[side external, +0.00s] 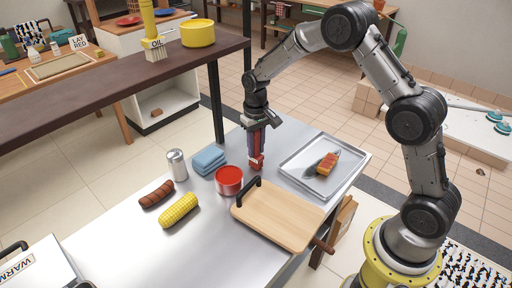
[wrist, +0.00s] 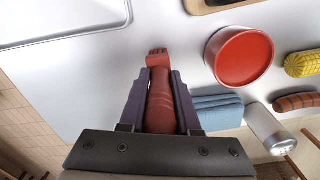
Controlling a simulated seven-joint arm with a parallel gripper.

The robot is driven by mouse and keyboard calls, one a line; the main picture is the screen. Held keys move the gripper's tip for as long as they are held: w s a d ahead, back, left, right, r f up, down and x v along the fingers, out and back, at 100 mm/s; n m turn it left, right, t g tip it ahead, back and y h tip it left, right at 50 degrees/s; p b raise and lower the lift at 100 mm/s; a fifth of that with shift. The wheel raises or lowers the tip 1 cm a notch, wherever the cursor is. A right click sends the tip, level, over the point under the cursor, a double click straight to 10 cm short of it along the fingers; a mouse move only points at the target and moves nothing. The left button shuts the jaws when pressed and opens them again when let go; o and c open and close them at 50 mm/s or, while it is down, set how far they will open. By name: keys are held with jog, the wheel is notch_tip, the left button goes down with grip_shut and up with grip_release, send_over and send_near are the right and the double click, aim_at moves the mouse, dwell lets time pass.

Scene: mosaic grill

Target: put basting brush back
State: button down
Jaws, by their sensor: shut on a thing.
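My gripper (side external: 257,140) points down over the steel table (side external: 110,225), between the red bowl and the metal tray. It is shut on a red basting brush (side external: 256,163). In the wrist view the brush (wrist: 160,98) lies lengthwise between the two dark fingers, its blocky red end sticking out past the tips. I cannot tell whether that end touches the table. The red bowl (side external: 229,181) stands just left of the brush with red content in it; it also shows in the wrist view (wrist: 240,58).
A metal tray (side external: 291,170) holds a piece of food. A cutting board (side external: 275,218) lies in front. A blue cloth (side external: 208,160), shaker (side external: 176,165), sausage (side external: 157,195) and corn (side external: 179,211) lie left.

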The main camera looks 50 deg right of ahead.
jog(key=shift+f, duration=0.2)
jog(key=c, duration=0.6)
grip_release()
